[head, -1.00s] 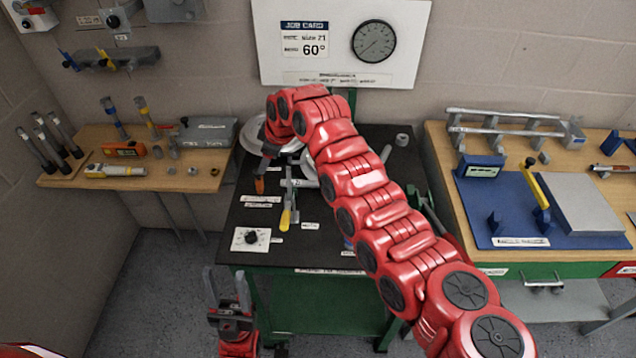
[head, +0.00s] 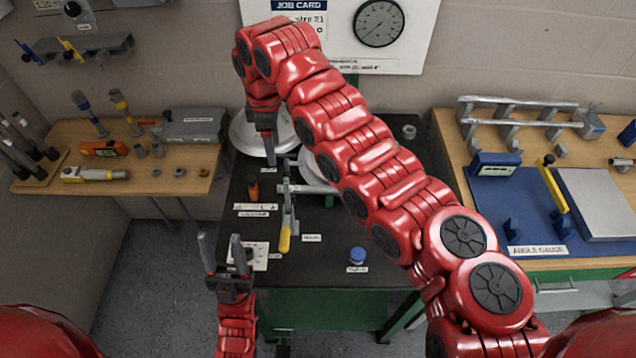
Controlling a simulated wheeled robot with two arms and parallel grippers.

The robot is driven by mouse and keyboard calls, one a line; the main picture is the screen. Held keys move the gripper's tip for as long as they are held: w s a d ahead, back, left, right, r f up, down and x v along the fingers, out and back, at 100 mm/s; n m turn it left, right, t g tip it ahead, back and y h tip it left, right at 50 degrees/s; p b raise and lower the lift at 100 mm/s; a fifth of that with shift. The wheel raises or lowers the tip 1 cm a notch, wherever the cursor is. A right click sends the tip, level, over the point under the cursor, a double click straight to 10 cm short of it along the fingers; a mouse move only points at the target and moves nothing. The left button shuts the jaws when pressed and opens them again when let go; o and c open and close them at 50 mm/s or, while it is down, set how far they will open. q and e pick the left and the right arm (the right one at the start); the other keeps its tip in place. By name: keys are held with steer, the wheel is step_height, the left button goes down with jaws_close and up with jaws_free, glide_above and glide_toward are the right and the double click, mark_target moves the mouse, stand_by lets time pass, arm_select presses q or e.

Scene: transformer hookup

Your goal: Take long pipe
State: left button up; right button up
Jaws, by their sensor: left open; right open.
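Two grey pipes lie across the rack on the right bench. The longer-looking one, a long pipe (head: 520,102), lies at the back, and a second pipe (head: 520,122) lies in front of it. My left gripper (head: 222,245) is open and empty, fingers up, in front of the black table's left front corner. My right arm reaches across the middle of the view, and its gripper (head: 268,150) points down over the black table's left side, near a round grey plate. Its fingers are small and partly hidden. Both grippers are far from the pipes.
The black table (head: 330,265) carries a yellow-handled clamp (head: 286,225), an orange piece and a blue-capped jar (head: 357,256). The right bench holds a blue angle gauge mat (head: 490,205). The left bench (head: 145,182) holds tools and dark rods. My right arm hides the table's middle.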

steer(key=p, duration=0.1)
glide_above(279, 186)
step_height(279, 186, down, 10)
steer(key=shift+d+r, duration=0.1)
step_height(279, 186, down, 4)
steer(key=p, duration=0.3)
steer(key=shift+f, duration=0.7)
jaws_close()
